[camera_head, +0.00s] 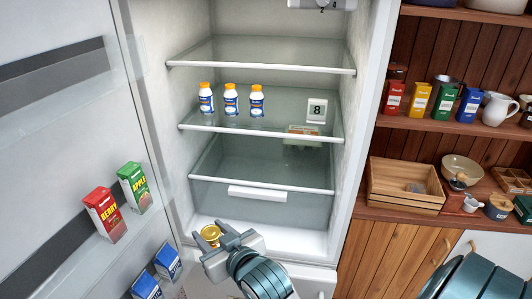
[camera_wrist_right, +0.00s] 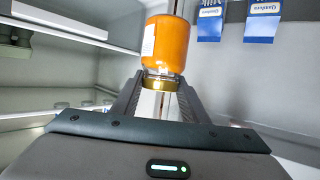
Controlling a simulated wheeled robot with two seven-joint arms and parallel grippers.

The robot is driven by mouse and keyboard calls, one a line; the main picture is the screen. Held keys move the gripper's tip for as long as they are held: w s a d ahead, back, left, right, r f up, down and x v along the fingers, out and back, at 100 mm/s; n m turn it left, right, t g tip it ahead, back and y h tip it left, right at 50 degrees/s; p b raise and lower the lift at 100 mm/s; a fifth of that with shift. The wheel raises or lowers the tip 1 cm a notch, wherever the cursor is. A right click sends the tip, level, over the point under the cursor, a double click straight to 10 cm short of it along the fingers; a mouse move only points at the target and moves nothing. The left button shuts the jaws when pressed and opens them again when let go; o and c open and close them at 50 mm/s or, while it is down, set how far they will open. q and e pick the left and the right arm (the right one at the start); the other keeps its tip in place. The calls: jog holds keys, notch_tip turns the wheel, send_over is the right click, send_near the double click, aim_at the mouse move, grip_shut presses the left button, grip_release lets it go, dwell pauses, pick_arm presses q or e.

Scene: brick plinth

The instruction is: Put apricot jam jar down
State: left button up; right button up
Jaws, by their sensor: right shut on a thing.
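The apricot jam jar has a gold lid (camera_head: 210,232), which shows at the front of the open fridge's bottom in the head view. In the right wrist view the jar's orange body (camera_wrist_right: 167,45) has a pale label at its left edge. My right gripper (camera_head: 220,243) is shut on the jar at its lid end. Its fingers flank the lid in the wrist view. The gripper hides most of the jar in the head view, and I cannot tell whether the jar touches a surface. My left gripper is not in view.
Three orange-capped bottles (camera_head: 231,100) and a sign reading 8 (camera_head: 316,111) are on the fridge's middle shelf (camera_head: 260,131). The top shelf (camera_head: 260,66) looks empty. Berry (camera_head: 104,214) and apple (camera_head: 133,187) cartons and blue cartons (camera_head: 167,261) stand in the open door at left.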

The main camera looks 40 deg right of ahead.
jog(key=w+d+r+m+g+h+p, duration=0.1)
jog(key=w+d+m+h+p, duration=0.3)
jog(key=d, duration=0.5)
jog(key=w+d+r+m+g+h+p, duration=0.1)
jog(key=w+d+m+g+h+p, duration=0.2)
jog(key=d, duration=0.5)
jog(key=w+m+h+p, duration=0.1)
jog(key=m+h+p, duration=0.1)
jog(key=h, duration=0.1)
jog(key=shift+w+d+r+p, duration=0.25)
jog(key=shift+d+p, duration=0.1)
jog(key=shift+d, duration=0.05)
jog(key=shift+r, duration=0.1)
